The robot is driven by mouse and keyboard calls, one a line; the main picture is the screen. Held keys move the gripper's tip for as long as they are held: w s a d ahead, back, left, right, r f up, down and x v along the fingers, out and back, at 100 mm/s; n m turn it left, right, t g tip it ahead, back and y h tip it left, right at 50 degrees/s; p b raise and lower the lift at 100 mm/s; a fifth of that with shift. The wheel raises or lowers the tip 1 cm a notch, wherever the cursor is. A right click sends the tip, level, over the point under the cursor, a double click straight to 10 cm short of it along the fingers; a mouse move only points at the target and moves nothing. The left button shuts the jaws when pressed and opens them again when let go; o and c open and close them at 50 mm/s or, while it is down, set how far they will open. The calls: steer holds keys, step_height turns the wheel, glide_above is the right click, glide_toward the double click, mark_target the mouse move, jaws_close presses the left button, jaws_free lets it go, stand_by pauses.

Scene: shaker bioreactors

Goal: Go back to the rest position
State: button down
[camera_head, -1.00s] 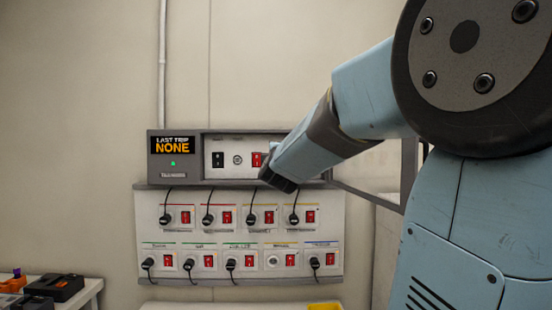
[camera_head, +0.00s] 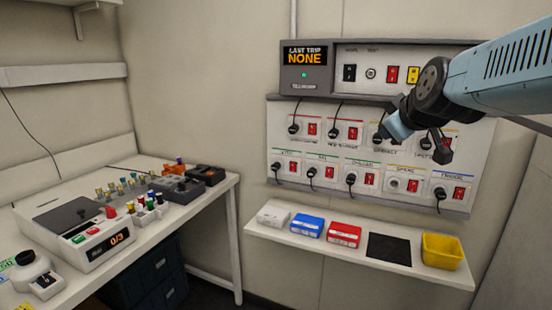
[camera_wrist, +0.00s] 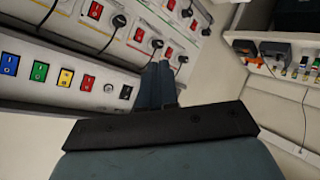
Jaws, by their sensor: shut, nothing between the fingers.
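My gripper (camera_wrist: 158,72) shows in the wrist view as two blue fingers side by side, shut with nothing between them. In the head view my arm reaches in from the right, bent in front of the upper right of the wall power panel (camera_head: 330,160). The panel has two rows of sockets with red switches and black plugs. Above it a control box (camera_head: 342,88) carries a display (camera_head: 304,55) reading "LAST TRIP NONE" and a green light. Part of the panel is hidden behind my arm.
A wall shelf (camera_head: 290,236) below the panel holds a white box, a blue box (camera_head: 308,226), a red box (camera_head: 344,234), a black pad and a yellow bin (camera_head: 441,251). A white bench (camera_head: 205,210) on the left carries a device reading 0/3 and several vials. Clear space lies between.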

steer(key=s+f+m+g, duration=0.3)
steer(key=s+f, duration=0.2)
steer(key=s, duration=0.3)
steer(key=s+a+f+m+g, duration=0.1)
steer(key=s+f+m+g, duration=0.2)
steer(key=s, duration=0.5)
step_height(320, 180, down, 2)
steer(key=shift+s+a+f+m, duration=0.2)
steer(key=shift+s+m, duration=0.15)
steer(key=shift+m, duration=0.35)
